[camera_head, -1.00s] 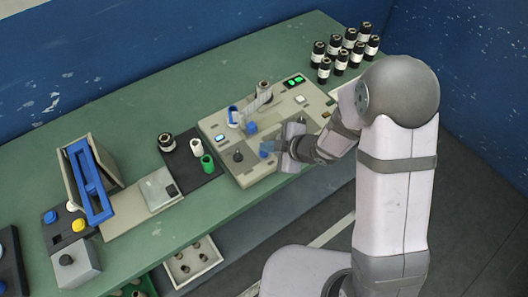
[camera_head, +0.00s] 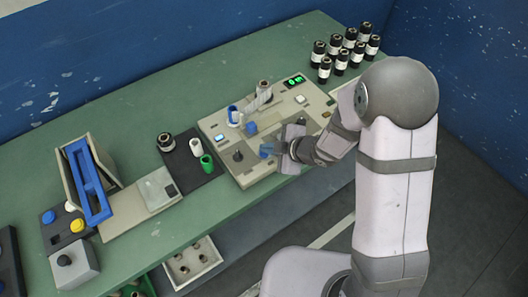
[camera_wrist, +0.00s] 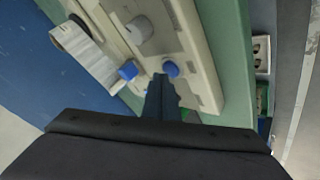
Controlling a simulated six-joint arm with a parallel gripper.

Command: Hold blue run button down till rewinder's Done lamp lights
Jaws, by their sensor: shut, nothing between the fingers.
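The rewinder (camera_head: 222,122) is a beige machine on the green bench. The blue run button (camera_wrist: 171,69) shows on its top in the wrist view, close in front of my fingertips. My gripper (camera_wrist: 160,80) is shut and empty, its thin dark fingers together beside the button's near edge. I cannot tell whether they touch or press it. In the head view my gripper (camera_head: 270,150) points at the machine's front part and largely covers the button. Green lights (camera_head: 295,80) glow on a dark panel at the machine's back right; I cannot read which lamp is Done.
A second blue knob (camera_wrist: 128,71) stands left of the button in the wrist view, near a film roll (camera_wrist: 85,55). Several dark rolls (camera_head: 340,55) stand at the back right. A blue-framed unit (camera_head: 90,185) stands left.

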